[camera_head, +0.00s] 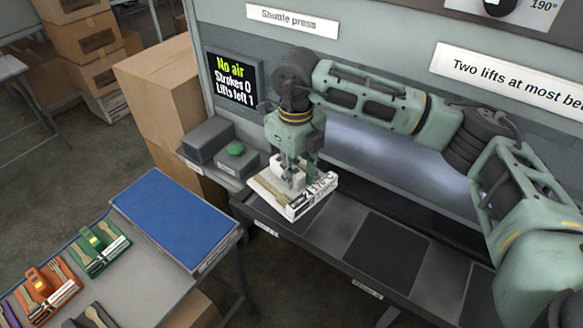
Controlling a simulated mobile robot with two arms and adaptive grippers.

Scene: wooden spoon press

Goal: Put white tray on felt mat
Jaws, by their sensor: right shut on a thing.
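The white tray (297,207) has a label with dark print on its front side and is at the left end of the press bench. My right gripper (293,177) points down and is shut on the tray's middle. I cannot tell whether the tray rests on the dark pad beneath it or hangs just above. What the tray carries is partly hidden by the fingers. The blue felt mat (176,217) lies bare on the side table at the left, apart from the tray across a gap. My left gripper is out of view.
Green (103,247) and orange (46,290) trays with wooden utensils stand on the side table. The screen (231,80) reads "No air, Strokes 0, Lifts left 1". Another dark pad (387,253) is empty.

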